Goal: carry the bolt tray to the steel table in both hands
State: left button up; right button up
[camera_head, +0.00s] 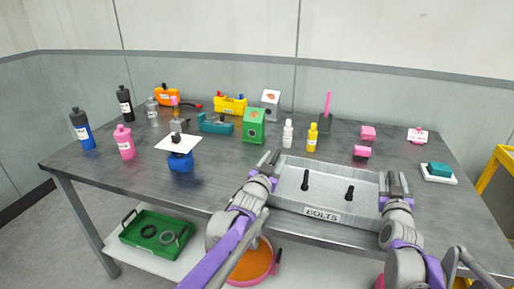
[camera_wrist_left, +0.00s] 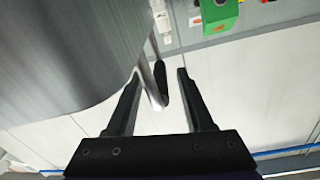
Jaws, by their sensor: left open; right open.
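The grey bolt tray (camera_head: 322,214), labelled BOLTS, is level at the front right of the dark grey table (camera_head: 225,180); I cannot tell whether it rests on it. Two black bolt-like pieces stand up inside. My left gripper (camera_head: 268,164) is open at the tray's left end. In the left wrist view a dark handle-like bar (camera_wrist_left: 160,84) shows between the open fingers (camera_wrist_left: 160,78), with a large grey surface at left; contact cannot be told. My right gripper (camera_head: 397,183) is open at the tray's right end.
Behind the tray stand a white bottle (camera_head: 288,136), a yellow bottle (camera_head: 312,139) and a green box (camera_head: 254,126). A blue item under a white plate (camera_head: 180,158) stands left. A green tray (camera_head: 157,232) and an orange bowl (camera_head: 254,264) are below. The table's left front is clear.

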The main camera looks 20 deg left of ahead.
pick_arm(q)
jog(key=shift+s, duration=0.15)
jog(key=s, duration=1.1)
jog(key=shift+s+a, duration=0.3)
jog(key=shift+s, duration=0.05)
pick_arm(e)
jog(key=s, duration=1.2)
jog(key=shift+a, duration=0.35)
